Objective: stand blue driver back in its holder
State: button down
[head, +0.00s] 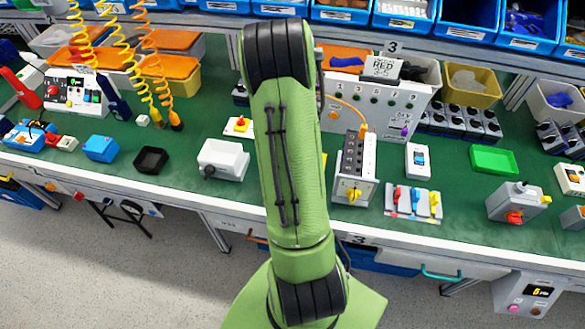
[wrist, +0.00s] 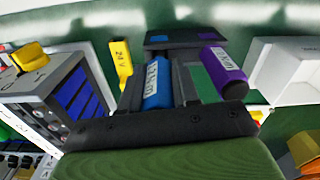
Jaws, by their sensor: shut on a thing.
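The blue driver (wrist: 157,86), with a white label on its handle, shows in the wrist view between the dark fingers of my gripper (wrist: 160,72). My gripper is shut on it. A dark holder (wrist: 180,46) with a blue mark and a purple mark on top lies just beyond the fingertips. I cannot tell whether the driver's tip touches it. In the head view my green arm hides my gripper, the holder and the drivers.
A grey switch box (head: 354,165) stands close on the right. A white panel (head: 375,103) and blue bins (head: 465,18) are behind.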

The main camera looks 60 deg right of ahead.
jog(key=shift+f+b, duration=1.15)
jog(key=shift+f, duration=0.15)
jog(key=c, duration=0.8)
grip_release()
jog(key=shift+o, duration=0.2)
notch_tip(320, 180, up, 16)
jog(key=p, duration=0.3)
jog(key=shift+s+a, duration=0.1)
jog(key=shift+a, duration=0.05)
jog(key=shift+f, duration=0.1)
